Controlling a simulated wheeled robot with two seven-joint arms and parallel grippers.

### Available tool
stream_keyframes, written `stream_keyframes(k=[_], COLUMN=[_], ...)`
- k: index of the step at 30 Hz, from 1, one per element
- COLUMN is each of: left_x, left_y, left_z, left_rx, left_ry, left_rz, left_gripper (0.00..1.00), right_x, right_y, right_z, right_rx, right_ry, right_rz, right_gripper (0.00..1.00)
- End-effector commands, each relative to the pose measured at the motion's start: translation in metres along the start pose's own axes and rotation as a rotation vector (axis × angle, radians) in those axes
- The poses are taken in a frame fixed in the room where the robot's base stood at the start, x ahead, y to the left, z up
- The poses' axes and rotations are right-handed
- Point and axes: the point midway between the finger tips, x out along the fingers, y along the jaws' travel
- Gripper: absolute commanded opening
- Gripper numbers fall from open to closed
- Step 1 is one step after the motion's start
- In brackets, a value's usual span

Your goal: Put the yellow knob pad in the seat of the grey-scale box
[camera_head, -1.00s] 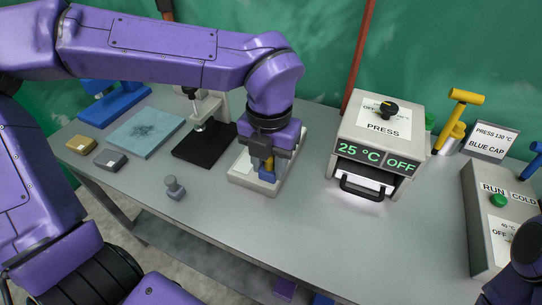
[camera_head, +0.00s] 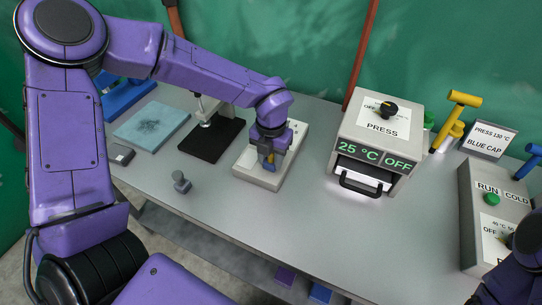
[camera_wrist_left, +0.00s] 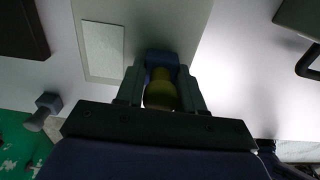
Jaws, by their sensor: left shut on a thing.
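The yellow knob pad has a yellow knob (camera_wrist_left: 160,92) on a blue pad (camera_wrist_left: 162,60). My left gripper (camera_head: 268,158) is shut on the yellow knob; in the left wrist view its two fingers (camera_wrist_left: 160,88) stand either side of it. The pad is over the front part of the pale grey-scale box (camera_head: 257,179), which also shows in the left wrist view (camera_wrist_left: 184,22). I cannot tell whether the pad touches the box, and its seat is hidden behind the gripper. A white panel (camera_wrist_left: 102,50) on the box lies beside the pad. My right gripper is out of view.
A small grey stamp (camera_head: 181,182) stands left of the box. The press (camera_head: 380,118) stands right of the box, with clear table between. A control box (camera_head: 492,205) is far right.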

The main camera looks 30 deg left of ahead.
Motion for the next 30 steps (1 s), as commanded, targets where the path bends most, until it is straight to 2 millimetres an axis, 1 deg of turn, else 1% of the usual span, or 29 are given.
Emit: stream_keyframes(k=[3, 4, 6, 14, 16, 17, 20, 27, 30], left_x=[0.005, 0.004, 0.003, 0.002, -0.003, -0.005, -0.023, -0.085, -0.104], left_y=[0.000, 0.000, 0.000, 0.000, 0.000, 0.000, 0.000, 0.000, 0.000], left_z=[0.000, 0.000, 0.000, 0.000, 0.000, 0.001, 0.002, 0.001, 0.001], left_rx=[-0.001, -0.001, -0.001, 0.000, 0.000, 0.000, -0.001, -0.002, -0.001], left_ry=[0.001, 0.001, 0.001, 0.000, -0.001, -0.003, -0.007, -0.006, -0.004], left_rz=[-0.001, -0.001, 0.000, 0.000, 0.000, 0.000, -0.002, -0.001, -0.001], left_gripper=[0.08, 0.44, 0.63, 0.63, 0.63, 0.63, 0.63, 0.63, 0.63], right_x=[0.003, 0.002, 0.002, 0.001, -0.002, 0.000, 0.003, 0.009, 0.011], right_y=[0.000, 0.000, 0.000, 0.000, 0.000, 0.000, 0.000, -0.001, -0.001], right_z=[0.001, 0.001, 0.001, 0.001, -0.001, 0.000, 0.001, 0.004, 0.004], right_rx=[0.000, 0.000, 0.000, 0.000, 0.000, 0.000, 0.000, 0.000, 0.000], right_ry=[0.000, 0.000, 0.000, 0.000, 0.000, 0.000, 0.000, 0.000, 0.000], right_rz=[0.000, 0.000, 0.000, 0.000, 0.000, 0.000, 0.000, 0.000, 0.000], right_gripper=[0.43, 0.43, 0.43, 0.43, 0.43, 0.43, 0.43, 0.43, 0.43])
